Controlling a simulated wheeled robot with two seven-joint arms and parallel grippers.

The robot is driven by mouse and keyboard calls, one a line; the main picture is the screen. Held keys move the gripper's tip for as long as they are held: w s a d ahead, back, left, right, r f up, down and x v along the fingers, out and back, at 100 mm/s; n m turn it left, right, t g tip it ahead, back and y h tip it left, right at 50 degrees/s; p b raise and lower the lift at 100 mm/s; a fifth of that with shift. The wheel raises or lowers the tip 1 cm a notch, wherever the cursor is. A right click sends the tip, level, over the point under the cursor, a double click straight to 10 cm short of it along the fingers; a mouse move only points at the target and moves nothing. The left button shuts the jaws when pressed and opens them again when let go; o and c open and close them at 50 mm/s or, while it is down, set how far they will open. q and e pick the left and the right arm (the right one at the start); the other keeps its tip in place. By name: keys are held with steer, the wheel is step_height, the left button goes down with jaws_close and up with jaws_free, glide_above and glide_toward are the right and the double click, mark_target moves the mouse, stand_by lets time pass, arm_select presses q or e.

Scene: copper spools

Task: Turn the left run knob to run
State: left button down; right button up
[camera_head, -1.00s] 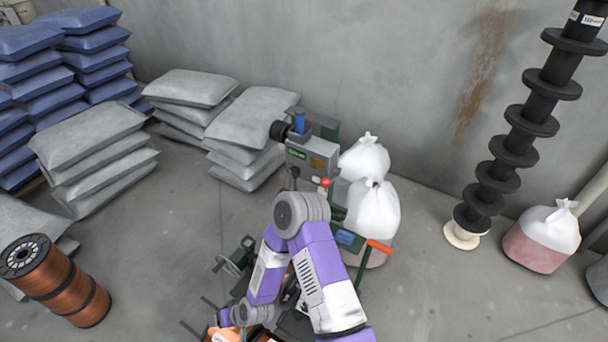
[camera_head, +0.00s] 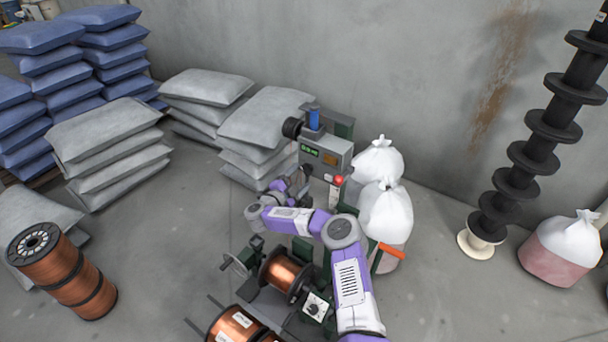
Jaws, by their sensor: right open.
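A machine with a grey control box (camera_head: 326,154) stands in the middle; the box has a small green display (camera_head: 310,152). A red mushroom button (camera_head: 338,180) sits on a post below it. A white plate with a black knob (camera_head: 314,308) is low on the machine, beside the copper spool (camera_head: 285,275); I cannot tell whether this is the left run knob, nor read its setting. My right gripper (camera_head: 290,184) is open, small in view and partly hidden by its own wrist, in front of the control box's lower left. Contact cannot be made out. My left gripper is out of view.
Grey sacks (camera_head: 262,120) are stacked behind the machine at left. White bags (camera_head: 386,210) stand close at its right, near an orange handle (camera_head: 391,251). Copper spools (camera_head: 62,270) stand at far left. A black spool column (camera_head: 515,183) is at right. Floor between is clear.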

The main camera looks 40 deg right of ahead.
mark_target(305, 172)
steer(key=shift+x, duration=1.8)
steer(key=c, duration=1)
steer(key=shift+c, duration=0.2)
